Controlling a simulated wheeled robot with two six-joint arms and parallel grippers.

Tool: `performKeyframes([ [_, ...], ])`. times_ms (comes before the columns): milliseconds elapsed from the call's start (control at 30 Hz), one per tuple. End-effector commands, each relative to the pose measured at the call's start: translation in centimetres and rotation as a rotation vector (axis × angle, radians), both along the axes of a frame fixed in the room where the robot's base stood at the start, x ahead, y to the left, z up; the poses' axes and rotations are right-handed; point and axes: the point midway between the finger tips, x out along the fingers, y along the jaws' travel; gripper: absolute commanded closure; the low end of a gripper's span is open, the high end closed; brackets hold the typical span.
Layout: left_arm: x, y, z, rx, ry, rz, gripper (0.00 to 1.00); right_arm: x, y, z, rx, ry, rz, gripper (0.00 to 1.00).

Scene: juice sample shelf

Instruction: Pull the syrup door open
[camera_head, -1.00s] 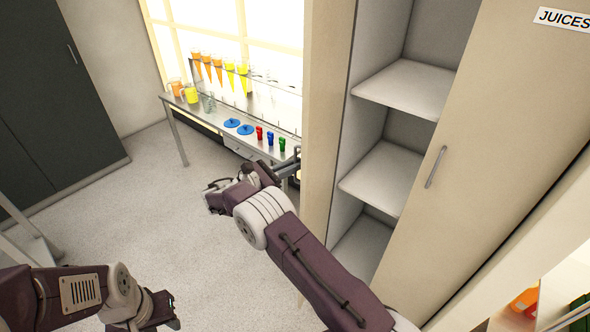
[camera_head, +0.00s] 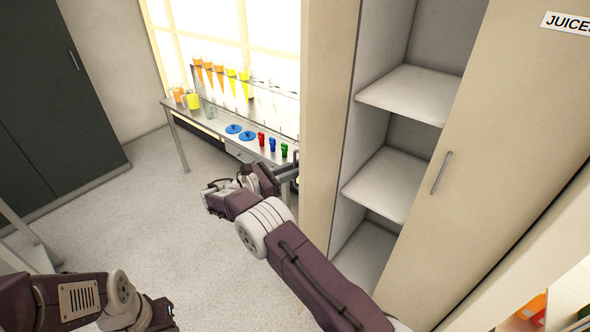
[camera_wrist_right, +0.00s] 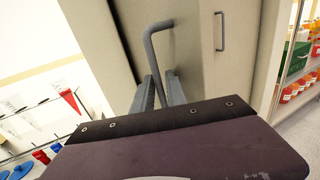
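A pale cabinet door panel (camera_head: 325,110) stands swung out at the left of the open shelves in the head view. No syrup label is visible, so I take this as the syrup door. Its grey bar handle (camera_wrist_right: 151,48) rises in front of the pale panels in the right wrist view. My right gripper (camera_wrist_right: 158,92) has its two fingers on either side of the handle's lower part and appears closed on it. In the head view, my right arm reaches to the door's far left side, with the fingertips mostly hidden.
The shut JUICES door (camera_head: 500,150) has its own handle (camera_head: 441,173). Open shelves (camera_head: 385,185) lie between the doors. A metal table (camera_head: 205,124) with juices and coloured items stands beyond my right gripper. A dark cabinet (camera_head: 50,90) is at left. Floor between is clear.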

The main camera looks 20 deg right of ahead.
Motion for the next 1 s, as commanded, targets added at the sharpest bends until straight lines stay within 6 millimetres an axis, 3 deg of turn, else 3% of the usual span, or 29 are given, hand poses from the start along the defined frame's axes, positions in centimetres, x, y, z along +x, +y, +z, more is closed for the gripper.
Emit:
performKeyframes([
  [167,0.0,0.0,-0.4,0.000,0.000,0.000,0.64,-0.2,1.3,-0.2,-0.001,0.000,0.003,0.83],
  [367,0.0,0.0,-1.4,0.000,0.000,0.000,0.64,-1.0,6.0,-0.4,0.002,-0.003,0.004,0.83],
  [500,0.0,0.0,-1.7,0.000,0.000,0.000,0.64,-1.3,7.8,-0.2,0.001,-0.003,0.001,0.83],
  [1000,0.0,0.0,-1.8,0.000,0.000,0.000,0.64,-1.5,8.7,0.0,0.001,0.000,-0.001,0.83],
])
